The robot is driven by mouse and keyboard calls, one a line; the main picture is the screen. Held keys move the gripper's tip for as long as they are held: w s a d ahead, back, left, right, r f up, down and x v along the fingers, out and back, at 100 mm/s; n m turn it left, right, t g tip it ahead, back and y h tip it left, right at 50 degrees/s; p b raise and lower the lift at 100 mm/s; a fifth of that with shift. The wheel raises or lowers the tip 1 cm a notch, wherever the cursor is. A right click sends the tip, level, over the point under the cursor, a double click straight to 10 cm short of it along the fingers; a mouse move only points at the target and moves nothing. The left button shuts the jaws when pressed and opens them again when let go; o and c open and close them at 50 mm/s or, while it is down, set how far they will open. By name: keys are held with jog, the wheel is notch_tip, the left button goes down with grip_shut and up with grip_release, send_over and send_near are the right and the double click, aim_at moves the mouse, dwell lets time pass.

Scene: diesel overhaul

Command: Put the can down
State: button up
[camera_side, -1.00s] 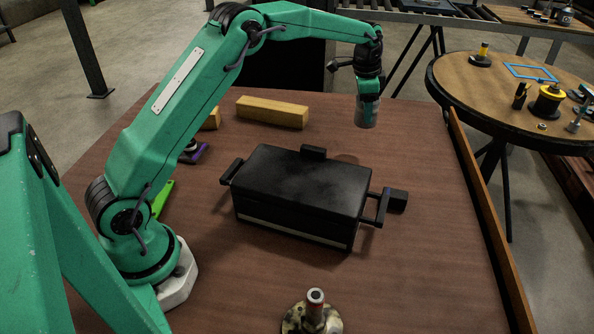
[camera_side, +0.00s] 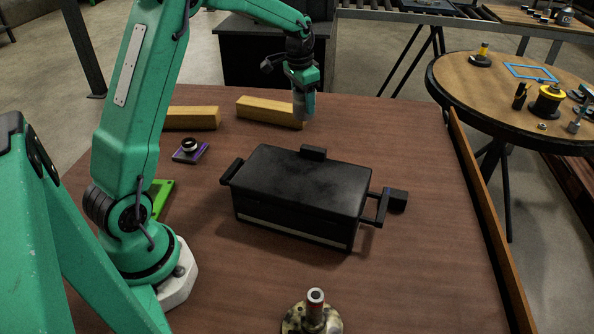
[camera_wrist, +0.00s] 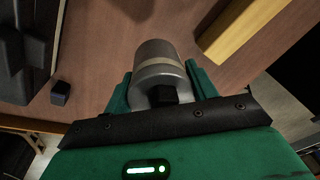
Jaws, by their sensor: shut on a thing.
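The can (camera_side: 303,106) is a small grey-silver cylinder held in my gripper (camera_side: 303,90) in the side view. It hangs upright behind the black lidded box, in front of the right yellow block's end. In the wrist view the can (camera_wrist: 158,68) shows a pale band, and it sits between the two green fingers of my gripper (camera_wrist: 160,88), which is shut on it. I cannot tell exactly how high its bottom is above the table.
A black box with handles (camera_side: 300,185) fills the middle of the wooden table (camera_side: 420,230). Two yellow blocks (camera_side: 268,111) lie at the back. A purple piece with a ring (camera_side: 189,151) lies left, a stand with an upright tube (camera_side: 314,310) in front. The table's right side is clear.

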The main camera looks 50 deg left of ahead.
jog(key=s+a+n, duration=0.4)
jog(key=s, duration=0.5)
jog(key=shift+g, duration=0.3)
jog(key=a+f, duration=0.2)
jog(key=a, duration=0.2)
jog(key=s+a+f, duration=0.1)
jog(key=a+f, duration=0.2)
jog(key=s+a+f, duration=0.1)
jog(key=a+f, duration=0.1)
jog(key=a, duration=0.2)
jog(key=shift+a+f, duration=0.15)
jog(key=shift+a, duration=0.15)
jog(key=shift+f, duration=0.15)
jog(key=shift+f, duration=1.9)
jog(key=shift+f, duration=0.1)
jog(key=o, duration=1.2)
jog(key=shift+s, duration=0.1)
